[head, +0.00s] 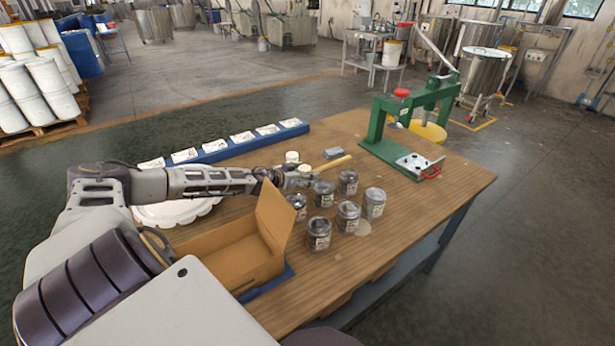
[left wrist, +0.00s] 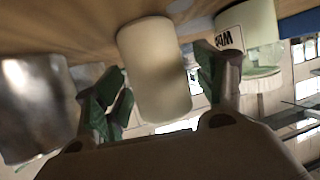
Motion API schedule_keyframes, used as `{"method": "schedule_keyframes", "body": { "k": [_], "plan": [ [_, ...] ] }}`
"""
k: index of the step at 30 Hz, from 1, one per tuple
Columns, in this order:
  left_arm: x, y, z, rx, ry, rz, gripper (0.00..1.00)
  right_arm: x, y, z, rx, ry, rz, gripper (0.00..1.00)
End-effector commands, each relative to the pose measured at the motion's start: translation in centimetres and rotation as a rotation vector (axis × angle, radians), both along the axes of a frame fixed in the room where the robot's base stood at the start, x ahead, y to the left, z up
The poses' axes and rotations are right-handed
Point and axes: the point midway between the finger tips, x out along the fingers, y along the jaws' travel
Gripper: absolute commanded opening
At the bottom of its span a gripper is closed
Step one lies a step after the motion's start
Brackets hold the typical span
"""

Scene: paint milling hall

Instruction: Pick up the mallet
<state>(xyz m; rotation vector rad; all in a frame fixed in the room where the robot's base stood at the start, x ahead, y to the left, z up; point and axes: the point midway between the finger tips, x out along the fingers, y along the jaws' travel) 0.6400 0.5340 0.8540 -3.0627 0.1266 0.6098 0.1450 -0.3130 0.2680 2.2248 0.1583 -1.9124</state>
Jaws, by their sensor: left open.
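The mallet's pale wooden handle (head: 334,164) lies on the wooden table, behind the grey cans. In the head view its near end meets a small whitish piece beside my left gripper (head: 286,176). In the left wrist view my left gripper (left wrist: 160,95) is open. A cream cylinder (left wrist: 158,68) stands between its two fingers, with gaps at the sides. It may be the mallet's head, but I cannot tell for sure. My right gripper is not in view.
Several grey cans (head: 348,216) stand just right of my left gripper. An open cardboard box (head: 225,262) is in front. A blue strip (head: 215,156) with white cards lies behind. A green press (head: 375,125) stands at the right; the table's right front is clear.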

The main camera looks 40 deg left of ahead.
Motion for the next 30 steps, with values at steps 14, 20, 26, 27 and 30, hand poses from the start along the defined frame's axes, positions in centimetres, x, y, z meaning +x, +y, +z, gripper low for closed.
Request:
{"method": "schedule_keyframes", "body": {
  "k": [14,20,26,27,30],
  "plan": [
    [0.0,0.0,0.0,0.000,0.000,0.000,0.11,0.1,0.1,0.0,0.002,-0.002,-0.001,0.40],
    [0.1,0.0,0.1,0.000,-0.002,0.001,0.07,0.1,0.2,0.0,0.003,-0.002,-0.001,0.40],
    [0.1,0.0,0.4,0.001,-0.002,0.001,0.07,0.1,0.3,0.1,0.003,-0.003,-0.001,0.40],
    [0.1,0.0,0.6,0.001,-0.002,0.001,0.07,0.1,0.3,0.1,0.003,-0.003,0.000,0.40],
    [0.1,0.0,1.1,0.000,-0.003,0.000,0.07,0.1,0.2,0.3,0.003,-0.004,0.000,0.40]
  ]
}}
